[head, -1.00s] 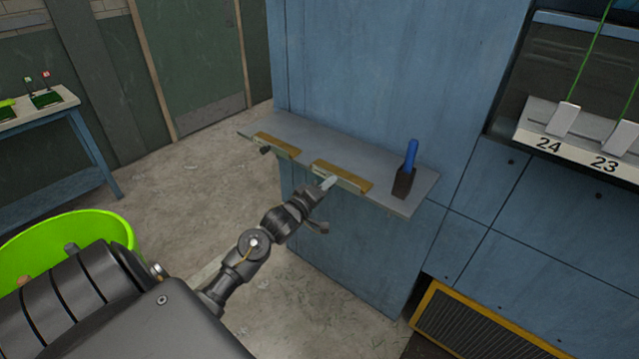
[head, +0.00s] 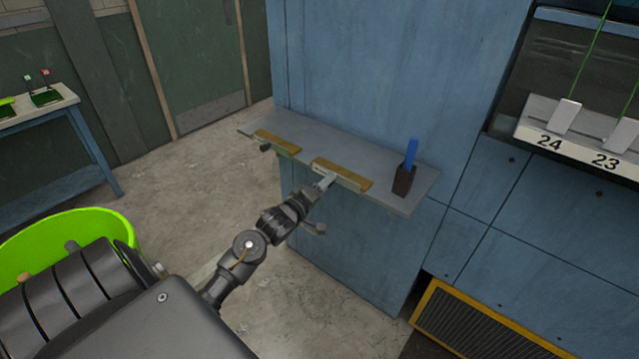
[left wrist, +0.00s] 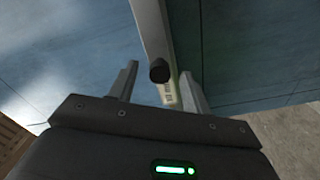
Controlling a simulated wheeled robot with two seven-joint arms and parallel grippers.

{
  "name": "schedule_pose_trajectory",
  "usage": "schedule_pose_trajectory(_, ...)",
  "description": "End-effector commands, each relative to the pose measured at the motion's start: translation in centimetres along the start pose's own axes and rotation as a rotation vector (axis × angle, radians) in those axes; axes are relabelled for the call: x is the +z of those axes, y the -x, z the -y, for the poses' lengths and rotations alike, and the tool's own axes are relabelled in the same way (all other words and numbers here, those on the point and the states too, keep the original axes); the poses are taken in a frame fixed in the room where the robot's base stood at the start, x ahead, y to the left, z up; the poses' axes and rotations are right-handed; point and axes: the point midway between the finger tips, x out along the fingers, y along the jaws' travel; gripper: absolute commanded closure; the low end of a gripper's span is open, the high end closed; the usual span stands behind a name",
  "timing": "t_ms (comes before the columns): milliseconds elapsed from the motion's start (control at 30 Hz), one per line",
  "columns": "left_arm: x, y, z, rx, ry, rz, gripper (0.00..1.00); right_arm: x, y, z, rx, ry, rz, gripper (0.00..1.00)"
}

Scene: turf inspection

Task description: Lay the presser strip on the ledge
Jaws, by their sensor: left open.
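The grey ledge (head: 375,165) sticks out from the blue panel. Two long yellow-brown strips with pale front faces lie along its front edge: a near strip (head: 343,173) and a far strip (head: 277,142). I cannot tell for sure which is the presser strip. My left gripper (head: 327,181) is at the front face of the near strip, below its top. In the left wrist view my left gripper (left wrist: 160,88) is open, with a dark round knob (left wrist: 160,71) and a pale marked piece (left wrist: 172,97) showing between the fingers. Contact cannot be told. My right gripper is not in view.
A dark block with a blue upright piece (head: 404,181) stands at the ledge's right end. A bright green tub (head: 105,223) is at lower left, a blue bench (head: 45,112) beyond it. A yellow-framed grille (head: 470,325) is at lower right.

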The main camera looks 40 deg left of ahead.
Motion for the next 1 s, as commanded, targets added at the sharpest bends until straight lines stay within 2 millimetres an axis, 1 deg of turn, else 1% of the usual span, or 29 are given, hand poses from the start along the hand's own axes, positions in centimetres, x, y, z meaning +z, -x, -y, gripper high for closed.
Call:
schedule_pose_trajectory(100,0.1,2.4,0.3,0.000,-0.001,0.002,0.51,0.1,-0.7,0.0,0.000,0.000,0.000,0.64)
schedule_pose_trajectory(300,0.0,6.3,0.2,0.000,0.001,0.002,0.51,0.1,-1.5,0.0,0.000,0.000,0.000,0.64)
schedule_pose_trajectory(400,-0.1,7.9,0.1,0.001,0.000,0.001,0.51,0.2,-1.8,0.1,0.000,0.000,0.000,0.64)
schedule_pose_trajectory(500,-0.1,8.9,0.1,0.002,0.001,0.000,0.51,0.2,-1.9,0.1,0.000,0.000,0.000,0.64)
schedule_pose_trajectory(667,-0.2,9.6,-0.1,0.003,0.002,0.000,0.51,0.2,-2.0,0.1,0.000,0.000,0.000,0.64)
schedule_pose_trajectory(1000,-0.2,9.5,-0.1,0.003,-0.002,0.000,0.51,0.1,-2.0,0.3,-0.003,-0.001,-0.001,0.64)
